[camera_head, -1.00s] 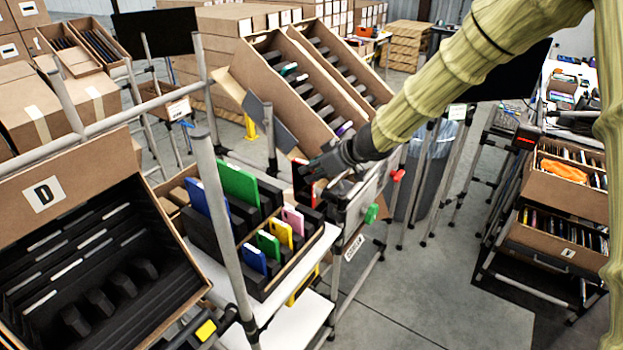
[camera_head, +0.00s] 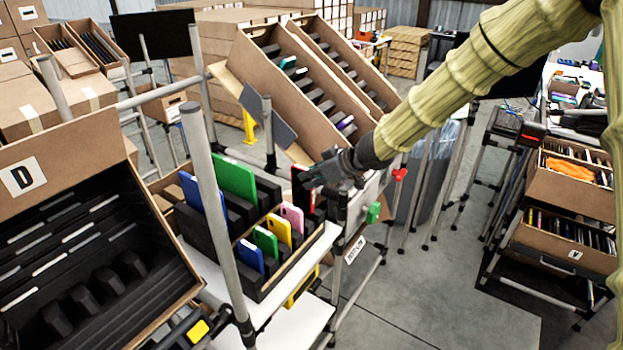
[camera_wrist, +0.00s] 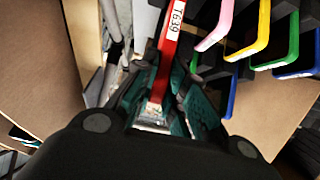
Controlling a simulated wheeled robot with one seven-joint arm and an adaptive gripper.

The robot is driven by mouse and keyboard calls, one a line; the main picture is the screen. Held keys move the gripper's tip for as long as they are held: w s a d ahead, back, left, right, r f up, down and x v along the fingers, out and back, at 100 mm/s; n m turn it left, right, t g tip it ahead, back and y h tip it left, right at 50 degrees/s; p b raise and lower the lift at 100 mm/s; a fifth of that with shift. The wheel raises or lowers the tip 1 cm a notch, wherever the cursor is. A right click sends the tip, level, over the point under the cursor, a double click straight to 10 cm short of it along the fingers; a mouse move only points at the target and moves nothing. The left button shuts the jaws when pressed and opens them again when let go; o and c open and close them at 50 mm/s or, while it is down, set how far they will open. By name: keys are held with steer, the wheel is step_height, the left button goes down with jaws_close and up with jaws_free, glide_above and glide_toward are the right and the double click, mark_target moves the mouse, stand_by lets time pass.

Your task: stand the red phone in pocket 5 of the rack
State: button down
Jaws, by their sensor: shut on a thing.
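The red phone (camera_head: 298,186) is held upright at the far right end of the rack in the head view. My gripper (camera_head: 312,176) is shut on it. In the wrist view the red phone (camera_wrist: 172,45), with a white label reading T639, is between the teal finger pads. The rack (camera_head: 262,287) is a carton with black slotted pockets. It holds a large blue phone, a large green phone (camera_head: 233,178), and smaller pink (camera_head: 291,217), yellow, green and blue ones. The red phone's lower end is hidden, so I cannot tell whether it is inside a pocket. No pocket numbers are readable.
A grey post (camera_head: 207,190) rises in front of the rack. A tilted carton marked D (camera_head: 23,178) stands at left. Tilted cartons (camera_head: 290,85) rise behind my gripper. A red knob (camera_head: 399,174) and a green knob (camera_head: 374,212) are to the right.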

mark_target(313, 205)
steer(key=shift+f+b, duration=2.1)
steer(key=shift+f, duration=2.4)
steer(key=shift+f, duration=0.3)
steer(key=c, duration=1.4)
jaws_free()
steer(key=v, duration=1.2)
steer(key=shift+s+f, duration=0.1)
step_height(313, 205, up, 7)
steer(key=p, duration=0.8)
steer(key=shift+p, duration=0.35)
